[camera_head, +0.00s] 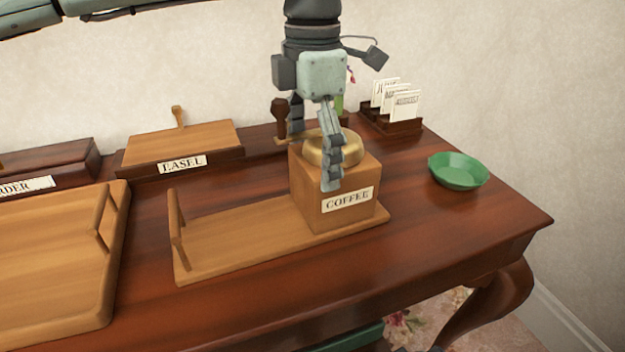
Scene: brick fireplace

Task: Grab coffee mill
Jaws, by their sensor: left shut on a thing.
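The coffee mill (335,195) is a wooden box with a brass bowl-shaped top and a "COFFEE" label on its front. It stands upright at the right end of a wooden tray (225,238) on the table. My left gripper (312,160) comes down from above and is shut on the mill's top, one finger in front of the brass and the other behind it. The rear finger is partly hidden by the mill. A dark knob on the mill's crank (280,112) shows at the left of the gripper.
A green bowl (458,170) stands at the right, and a card rack (392,120) at the back right. An "EASEL" stand (180,148) and a larger tray (60,265) lie to the left. The wall is close behind.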

